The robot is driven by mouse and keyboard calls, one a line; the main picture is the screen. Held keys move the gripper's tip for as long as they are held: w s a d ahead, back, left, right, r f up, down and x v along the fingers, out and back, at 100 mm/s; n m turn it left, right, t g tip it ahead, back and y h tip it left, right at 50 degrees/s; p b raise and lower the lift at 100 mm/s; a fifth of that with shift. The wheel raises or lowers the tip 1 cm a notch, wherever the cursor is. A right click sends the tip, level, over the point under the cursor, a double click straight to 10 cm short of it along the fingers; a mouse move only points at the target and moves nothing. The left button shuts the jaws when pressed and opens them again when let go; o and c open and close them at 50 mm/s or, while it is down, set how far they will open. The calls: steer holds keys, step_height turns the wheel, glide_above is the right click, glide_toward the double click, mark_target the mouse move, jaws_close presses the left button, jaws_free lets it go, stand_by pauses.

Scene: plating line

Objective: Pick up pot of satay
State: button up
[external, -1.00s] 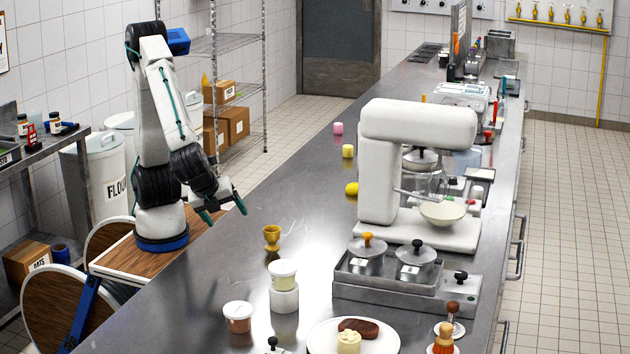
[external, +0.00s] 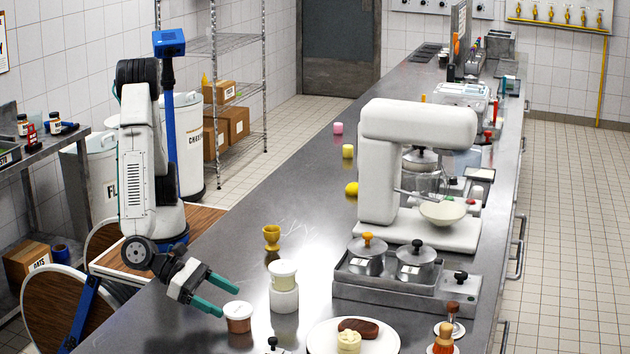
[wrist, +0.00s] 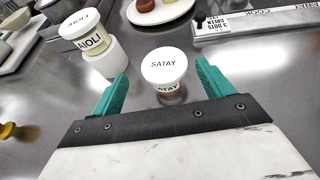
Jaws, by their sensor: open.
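The pot of satay (external: 238,318) is a small reddish-brown tub with a white lid, upright on the steel counter near its front left part. In the wrist view its lid and label read SATAY (wrist: 165,70). My gripper (external: 230,297) is open, with its teal fingertips just behind and left of the pot. In the wrist view my gripper (wrist: 160,85) has one finger on each side of the pot in the picture, with the pot at or just beyond the tips. I cannot tell whether either finger touches it.
A pot labelled AIOLI (wrist: 85,32) stands on a white block (external: 284,298) close to the right of the satay. A plate with food (external: 325,349) and a steel pot unit (external: 380,290) lie to the right.

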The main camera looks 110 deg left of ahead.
mark_target(240, 309)
steer(key=x, duration=0.5)
steer(key=shift+w+d, duration=0.1)
steer(key=shift+d, duration=0.15)
steer(key=c, duration=0.9)
steer(key=shift+c, duration=0.2)
steer(key=shift+r, duration=0.1)
